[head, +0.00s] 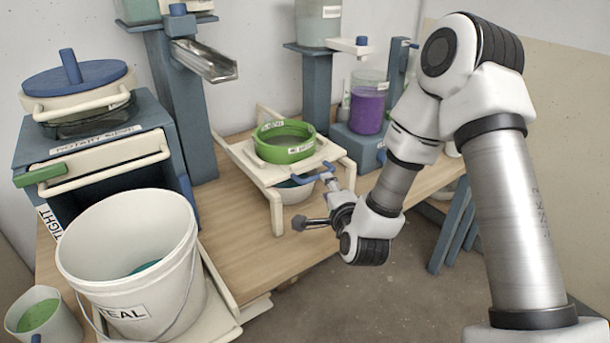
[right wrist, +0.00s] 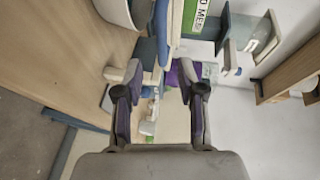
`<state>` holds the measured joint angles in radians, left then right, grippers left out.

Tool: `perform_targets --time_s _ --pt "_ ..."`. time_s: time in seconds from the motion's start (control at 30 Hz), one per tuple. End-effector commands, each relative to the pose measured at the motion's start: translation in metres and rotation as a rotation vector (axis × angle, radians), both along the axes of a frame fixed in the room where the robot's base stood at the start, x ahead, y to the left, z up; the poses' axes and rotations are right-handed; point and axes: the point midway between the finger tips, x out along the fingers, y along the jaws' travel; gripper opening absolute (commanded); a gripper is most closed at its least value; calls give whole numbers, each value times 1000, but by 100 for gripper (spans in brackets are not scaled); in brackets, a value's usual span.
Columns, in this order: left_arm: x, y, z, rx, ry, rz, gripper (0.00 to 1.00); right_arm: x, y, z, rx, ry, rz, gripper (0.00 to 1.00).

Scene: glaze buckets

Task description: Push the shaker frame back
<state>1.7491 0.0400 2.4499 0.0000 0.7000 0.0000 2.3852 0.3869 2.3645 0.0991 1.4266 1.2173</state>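The shaker frame (head: 268,172) is a cream frame on legs at the table's right part. It carries a green sieve ring (head: 284,151) and has a blue handle (head: 316,175) on its front edge. A white bowl (head: 293,192) sits under it, partly hidden. My right gripper (head: 318,204) is at the front of the frame, close to the handle. In the right wrist view its fingers (right wrist: 157,92) are spread with a gap between them. I cannot tell whether a finger touches the handle. My left gripper is out of view.
A large white bucket (head: 120,245) labelled TEAL stands at the front left, beside a small cup of green glaze (head: 38,315). A blue machine (head: 100,140) is behind it. A purple container (head: 367,105) stands behind the frame to the right. Bare table (head: 230,225) lies left of the frame.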

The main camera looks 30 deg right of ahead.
Motion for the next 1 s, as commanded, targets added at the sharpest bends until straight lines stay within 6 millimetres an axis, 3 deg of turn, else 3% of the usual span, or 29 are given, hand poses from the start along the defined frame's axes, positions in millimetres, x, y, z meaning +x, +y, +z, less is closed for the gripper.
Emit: perform_targets --time_s 0.4,0.73,0.77,0.87,1.0 --pt "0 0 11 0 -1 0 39 62 -20 -9 -3 -3 2 39" --pt "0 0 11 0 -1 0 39 73 -23 -12 -2 0 2 39" --pt "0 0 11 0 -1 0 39 73 -23 -12 -2 0 2 36" --pt "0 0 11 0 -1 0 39 73 -23 -12 -2 0 2 0" --pt "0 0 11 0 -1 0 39 72 -23 -12 -2 0 2 0"
